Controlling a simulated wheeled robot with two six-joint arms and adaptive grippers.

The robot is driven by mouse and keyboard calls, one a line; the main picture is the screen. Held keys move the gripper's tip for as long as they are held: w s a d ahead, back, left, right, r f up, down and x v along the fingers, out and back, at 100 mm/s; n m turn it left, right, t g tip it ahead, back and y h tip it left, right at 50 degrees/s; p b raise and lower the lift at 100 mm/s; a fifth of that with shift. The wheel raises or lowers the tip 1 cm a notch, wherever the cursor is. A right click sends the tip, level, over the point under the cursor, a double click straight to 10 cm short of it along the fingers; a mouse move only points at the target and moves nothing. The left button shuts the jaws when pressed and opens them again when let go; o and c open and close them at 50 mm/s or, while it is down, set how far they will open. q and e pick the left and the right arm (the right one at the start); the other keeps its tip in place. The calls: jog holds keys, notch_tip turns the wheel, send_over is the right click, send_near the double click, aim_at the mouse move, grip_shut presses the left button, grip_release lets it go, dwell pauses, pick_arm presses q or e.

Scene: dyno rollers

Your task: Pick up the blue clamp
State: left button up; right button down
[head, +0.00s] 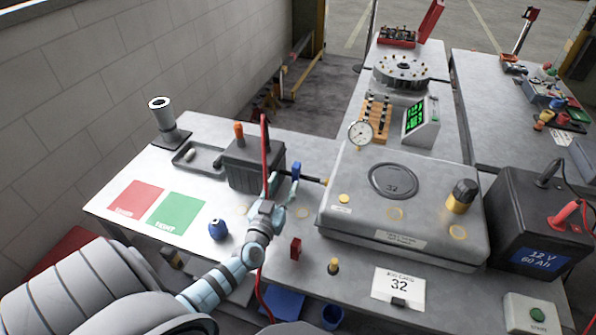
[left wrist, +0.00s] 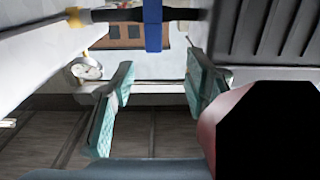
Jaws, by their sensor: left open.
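The blue clamp (head: 296,170) sits on the dark shaft beside the grey ribbed box, upright in the head view. In the left wrist view the blue clamp (left wrist: 153,25) is at the top, across the dark shaft and partly cut off by the frame. My left gripper (head: 281,187) is open and empty, just in front of the clamp and shaft. In the left wrist view its teal fingers (left wrist: 160,78) are spread apart, with the clamp beyond the gap between them and not touching. My right gripper is not in view.
The grey ribbed box (head: 252,165) stands left of the clamp, with a red cable (head: 264,150) passing close to my gripper. The large grey unit marked 32 (head: 350,230) is to the right. A blue knobbed object (head: 218,229) and a red block (head: 296,247) stand nearer.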

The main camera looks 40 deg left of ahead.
aim_at(295, 172)
pick_arm(q)
jog(key=x, duration=0.3)
jog(key=shift+d+f+b, duration=0.1)
jog(key=shift+b, duration=0.25)
jog(key=b+x, duration=0.1)
jog(key=x, duration=0.1)
jog(key=b+x, duration=0.1)
jog(key=f+b+x, duration=0.1)
jog(key=x, duration=0.1)
jog(key=shift+w+d+f, duration=0.15)
jog(key=shift+w+d, duration=0.05)
jog(key=shift+w, duration=0.25)
jog(key=shift+w+a, duration=0.1)
jog(key=shift+w, duration=0.15)
jog(key=shift+s+r, duration=0.1)
jog(key=shift+r, duration=0.15)
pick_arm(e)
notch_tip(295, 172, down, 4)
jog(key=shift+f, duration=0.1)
pick_arm(q)
grip_shut()
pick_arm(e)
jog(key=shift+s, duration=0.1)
